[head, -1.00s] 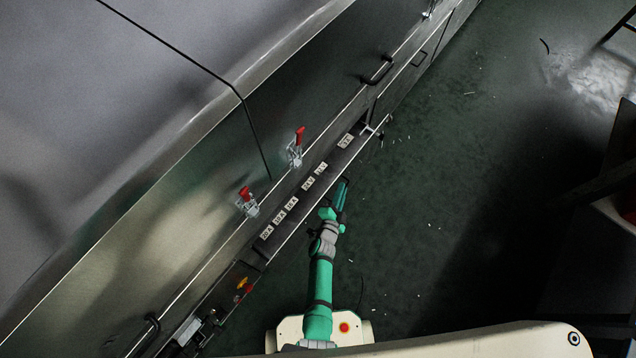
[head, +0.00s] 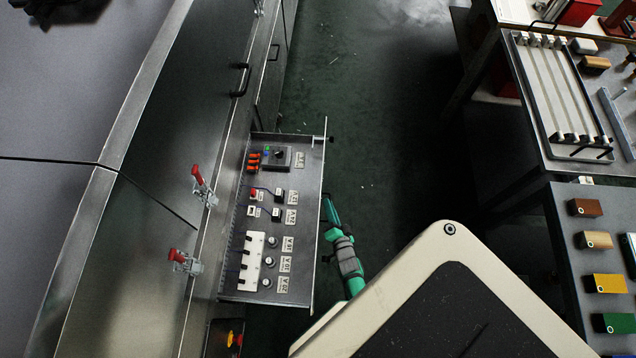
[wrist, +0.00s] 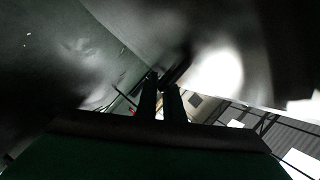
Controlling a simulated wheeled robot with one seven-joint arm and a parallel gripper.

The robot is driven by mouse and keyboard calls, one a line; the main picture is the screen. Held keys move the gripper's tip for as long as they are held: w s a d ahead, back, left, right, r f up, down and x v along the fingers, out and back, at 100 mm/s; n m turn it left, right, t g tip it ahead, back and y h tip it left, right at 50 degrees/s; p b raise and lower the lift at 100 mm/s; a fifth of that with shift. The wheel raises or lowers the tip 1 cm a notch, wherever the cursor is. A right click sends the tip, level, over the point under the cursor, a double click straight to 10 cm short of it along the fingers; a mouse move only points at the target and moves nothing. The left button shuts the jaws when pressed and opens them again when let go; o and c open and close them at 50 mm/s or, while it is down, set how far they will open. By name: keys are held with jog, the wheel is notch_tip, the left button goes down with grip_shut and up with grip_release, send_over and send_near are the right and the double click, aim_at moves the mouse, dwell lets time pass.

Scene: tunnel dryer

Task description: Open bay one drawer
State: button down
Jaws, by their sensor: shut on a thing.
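The drawer (head: 309,190) stands pulled out to the right from the steel dryer side (head: 130,210). Inside it are labelled parts: a white breaker block (head: 250,265), round knobs beside it, small switches and a dark dial box (head: 277,157). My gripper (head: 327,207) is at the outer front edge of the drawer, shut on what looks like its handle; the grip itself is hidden. In the wrist view the dark jaws (wrist: 161,100) show close together, and what lies between them is too dark to make out.
Two red-handled clamps (head: 201,184) (head: 182,260) sit on the dryer side left of the drawer. A black handle (head: 241,80) is farther up. Benches with a slotted tray (head: 522,75) and coloured blocks (head: 605,284) stand at right. Dark green floor lies between.

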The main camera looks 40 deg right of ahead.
jog(key=shift+s+d+f, duration=0.15)
jog(key=shift+s+d, duration=0.1)
jog(key=shift+s, duration=0.1)
jog(key=c, duration=2.2)
grip_release()
jog(key=v, duration=1)
jog(key=shift+s+a, duration=0.1)
jog(key=shift+s, duration=0.2)
